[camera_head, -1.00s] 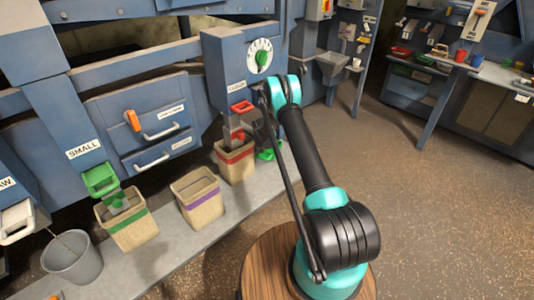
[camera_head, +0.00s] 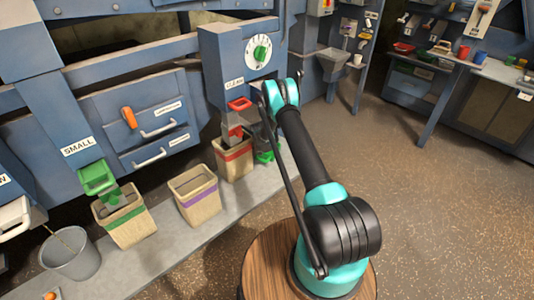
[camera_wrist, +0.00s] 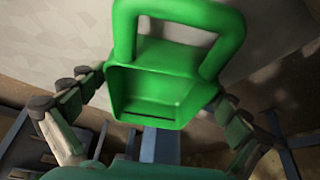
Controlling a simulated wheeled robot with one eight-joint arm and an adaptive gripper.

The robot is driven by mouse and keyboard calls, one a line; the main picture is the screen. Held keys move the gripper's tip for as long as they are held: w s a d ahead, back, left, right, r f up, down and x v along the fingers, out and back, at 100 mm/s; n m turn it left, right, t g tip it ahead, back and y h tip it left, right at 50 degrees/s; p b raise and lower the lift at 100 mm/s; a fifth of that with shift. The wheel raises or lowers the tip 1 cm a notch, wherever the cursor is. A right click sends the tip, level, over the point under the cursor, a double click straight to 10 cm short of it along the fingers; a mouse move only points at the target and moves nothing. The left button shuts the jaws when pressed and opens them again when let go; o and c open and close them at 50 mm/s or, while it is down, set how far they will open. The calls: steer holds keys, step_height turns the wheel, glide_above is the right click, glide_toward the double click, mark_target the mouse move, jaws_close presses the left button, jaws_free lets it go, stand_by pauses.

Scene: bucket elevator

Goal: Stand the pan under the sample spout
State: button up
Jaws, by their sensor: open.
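A green pan with a looped handle (camera_wrist: 158,92) fills the middle of the wrist view, its open hollow facing the camera. In the head view a green piece, probably the same pan (camera_head: 266,156), shows low beside the red-banded bin, partly behind my arm. My gripper (camera_wrist: 160,88) is open, with one finger on each side of the pan. I cannot tell whether the fingers touch it. In the head view my gripper is mostly hidden by the arm. I cannot tell which outlet is the sample spout; a red-rimmed spout (camera_head: 238,105) hangs above the red-banded bin.
Bins with red (camera_head: 233,158), purple (camera_head: 195,196) and green (camera_head: 124,217) bands stand along a grey ledge (camera_head: 172,250). A grey bucket (camera_head: 71,255) is at the left. A grey hopper (camera_head: 333,64) and a workbench (camera_head: 494,70) are at the back. The floor at right is clear.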

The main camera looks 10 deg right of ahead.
steer(key=v, duration=1.2)
steer(key=shift+r, duration=0.15)
